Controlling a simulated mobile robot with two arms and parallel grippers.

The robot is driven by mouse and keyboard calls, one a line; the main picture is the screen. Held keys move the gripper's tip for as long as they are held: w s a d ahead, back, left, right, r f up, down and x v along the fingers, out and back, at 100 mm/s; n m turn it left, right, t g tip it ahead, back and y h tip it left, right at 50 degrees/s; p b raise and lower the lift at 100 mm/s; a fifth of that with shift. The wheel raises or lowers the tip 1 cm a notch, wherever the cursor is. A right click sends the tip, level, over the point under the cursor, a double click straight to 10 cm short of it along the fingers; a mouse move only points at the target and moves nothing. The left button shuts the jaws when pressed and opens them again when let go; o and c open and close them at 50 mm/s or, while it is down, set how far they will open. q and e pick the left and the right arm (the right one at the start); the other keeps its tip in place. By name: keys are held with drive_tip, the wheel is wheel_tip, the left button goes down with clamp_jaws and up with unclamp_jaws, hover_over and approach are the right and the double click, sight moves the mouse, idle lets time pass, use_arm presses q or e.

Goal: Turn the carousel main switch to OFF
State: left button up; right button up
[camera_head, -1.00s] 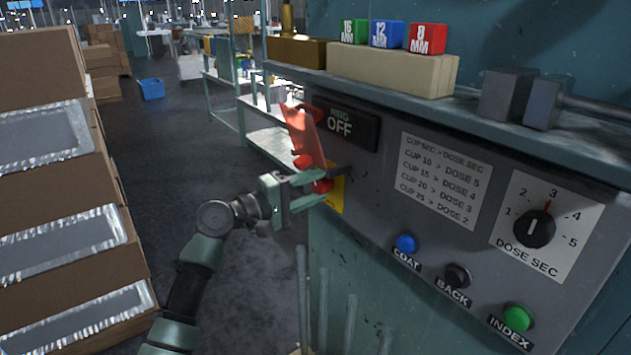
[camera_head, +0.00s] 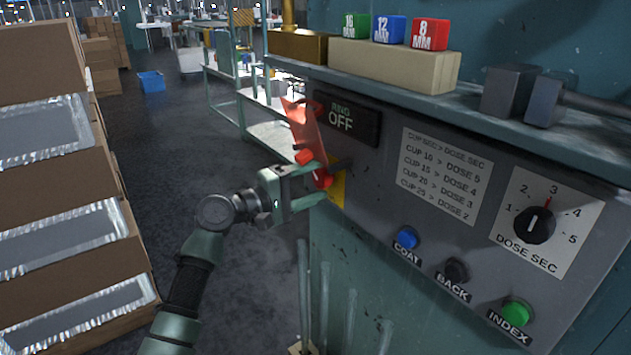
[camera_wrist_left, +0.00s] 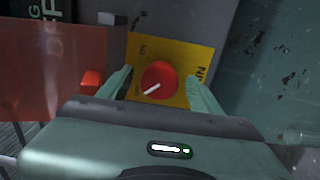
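The red main switch knob (camera_wrist_left: 159,78) sits on a yellow plate (camera_wrist_left: 185,54) in the left wrist view. Its white pointer line slants to the lower left, toward a small label I cannot read clearly. My left gripper (camera_wrist_left: 160,92) is open, one finger on each side of the knob; contact is not visible. In the head view my left gripper (camera_head: 310,182) is at the knob (camera_head: 322,178), partly covering the yellow plate (camera_head: 338,188). A red flap (camera_head: 303,127) stands out from the panel beside the plate. My right gripper is out of view.
The grey panel (camera_head: 375,205) has a RING OFF sign (camera_head: 343,119), a dose dial (camera_head: 534,227) and blue, black and green buttons. A shelf (camera_head: 425,100) juts out above. Stacked cartons (camera_head: 60,230) stand left, with free floor between.

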use_arm(q)
drive_tip(key=shift+s+a+f, duration=0.1)
drive_tip(key=shift+s+a, duration=0.1)
drive_tip(key=shift+a, duration=0.05)
drive_tip(key=b+v, duration=0.2)
drive_tip(key=v, duration=0.5)
drive_tip(key=shift+b, duration=0.4)
